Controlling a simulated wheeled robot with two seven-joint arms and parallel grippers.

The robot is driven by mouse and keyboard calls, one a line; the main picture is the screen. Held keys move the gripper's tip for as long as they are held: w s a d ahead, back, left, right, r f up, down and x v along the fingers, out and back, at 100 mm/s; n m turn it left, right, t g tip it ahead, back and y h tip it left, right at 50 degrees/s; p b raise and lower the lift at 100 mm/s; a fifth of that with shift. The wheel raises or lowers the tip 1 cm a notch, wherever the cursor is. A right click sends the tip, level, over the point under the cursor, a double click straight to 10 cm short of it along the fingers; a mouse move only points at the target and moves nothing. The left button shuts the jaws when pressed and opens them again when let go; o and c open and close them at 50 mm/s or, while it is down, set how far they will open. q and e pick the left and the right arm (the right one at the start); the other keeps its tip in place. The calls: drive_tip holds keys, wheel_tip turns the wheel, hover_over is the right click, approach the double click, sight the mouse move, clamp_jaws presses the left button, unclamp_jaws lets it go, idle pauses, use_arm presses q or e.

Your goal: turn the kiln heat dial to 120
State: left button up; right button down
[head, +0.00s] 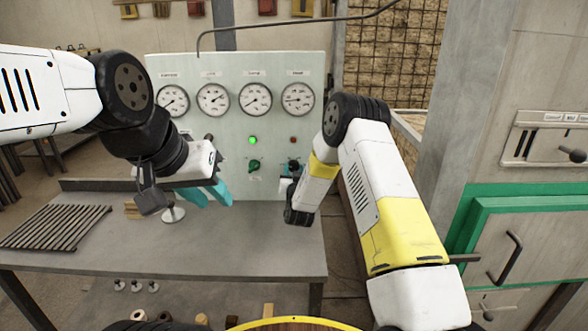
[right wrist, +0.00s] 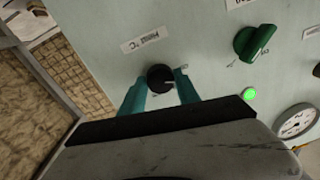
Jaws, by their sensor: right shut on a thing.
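The kiln heat dial is a round black knob (right wrist: 160,77) on the pale panel, under a small white label, in the right wrist view. Its scale marks are too small to read, and the gripper hides the panel on the near side. My right gripper (right wrist: 160,92) has its teal fingers on both sides of the knob, shut on it. In the head view the same knob (head: 294,164) shows small and dark beside the gripper. My left gripper (head: 217,197) is empty in front of the panel's lower left, its teal fingertips slightly apart.
The panel (head: 225,130) carries several gauges, a green lamp (head: 252,140) and a green knob (head: 254,165), left of the black knob in the head view. A grey bench (head: 250,250) with a slatted rack (head: 57,227) stands below. A green-framed door (head: 480,205) is at right.

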drive_tip(key=m, duration=0.5)
drive_tip(key=shift+m, duration=0.4)
drive_tip(key=m, duration=0.4)
drive_tip(key=shift+a+f+m+t+h, duration=0.1)
drive_tip(key=shift+m+t+h, duration=0.2)
drive_tip(key=shift+m+h, duration=0.1)
drive_tip(key=m, duration=0.5)
drive_tip(key=m+h, duration=0.1)
drive_tip(key=m, duration=0.4)
drive_tip(key=shift+m, duration=0.3)
drive_tip(key=c, duration=0.9)
unclamp_jaws()
drive_tip(key=shift+a, duration=0.1)
drive_tip(key=shift+s+a+f, duration=0.1)
drive_tip(key=shift+s+f, duration=0.05)
drive_tip(key=shift+s, duration=3.8)
